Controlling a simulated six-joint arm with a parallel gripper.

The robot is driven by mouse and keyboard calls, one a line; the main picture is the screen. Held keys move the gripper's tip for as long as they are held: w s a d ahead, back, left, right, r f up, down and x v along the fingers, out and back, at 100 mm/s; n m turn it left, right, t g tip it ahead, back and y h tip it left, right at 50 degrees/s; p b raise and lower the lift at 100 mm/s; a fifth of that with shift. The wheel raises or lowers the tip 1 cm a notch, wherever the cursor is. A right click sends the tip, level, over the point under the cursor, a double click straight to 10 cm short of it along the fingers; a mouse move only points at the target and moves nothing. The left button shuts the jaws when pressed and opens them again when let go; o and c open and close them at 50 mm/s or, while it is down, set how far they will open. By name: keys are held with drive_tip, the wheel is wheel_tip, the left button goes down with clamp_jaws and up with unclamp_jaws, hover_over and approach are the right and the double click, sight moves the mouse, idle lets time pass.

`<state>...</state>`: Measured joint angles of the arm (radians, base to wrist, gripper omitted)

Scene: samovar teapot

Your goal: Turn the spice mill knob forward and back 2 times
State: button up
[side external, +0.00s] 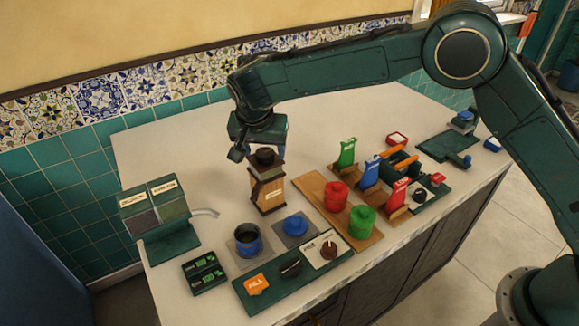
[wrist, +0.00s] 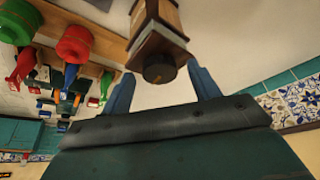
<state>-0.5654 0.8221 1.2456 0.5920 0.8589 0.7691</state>
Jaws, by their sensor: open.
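The spice mill (side external: 267,193) is a wooden box-shaped body with a pale label, standing upright on the white counter. Its dark round knob (side external: 266,156) sits on top; the knob (wrist: 158,69) also shows in the wrist view, with the mill's body (wrist: 160,18) beyond it. My gripper (side external: 259,154) is over the top of the mill. In the wrist view my gripper's (wrist: 161,72) two blue fingers are spread, one on each side of the knob, with visible gaps. The fingertips are about level with the knob, and nothing is held.
A dispenser box with a spout (side external: 156,213) stands left of the mill, and a dark blue cup (side external: 247,240) is in front. Red (side external: 337,196) and green (side external: 362,221) canisters stand on a wooden board to the right. Counter behind the mill is clear.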

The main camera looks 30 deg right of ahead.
drive_tip(key=shift+r, duration=0.1)
drive_tip(key=v, duration=1.3)
drive_tip(key=shift+s+a+r, duration=0.15)
drive_tip(key=shift+r, duration=0.1)
drive_tip(key=shift+f, duration=0.2)
idle(0.3)
drive_tip(key=shift+x, duration=6.75)
drive_tip(key=shift+r, duration=0.1)
drive_tip(key=c, duration=1)
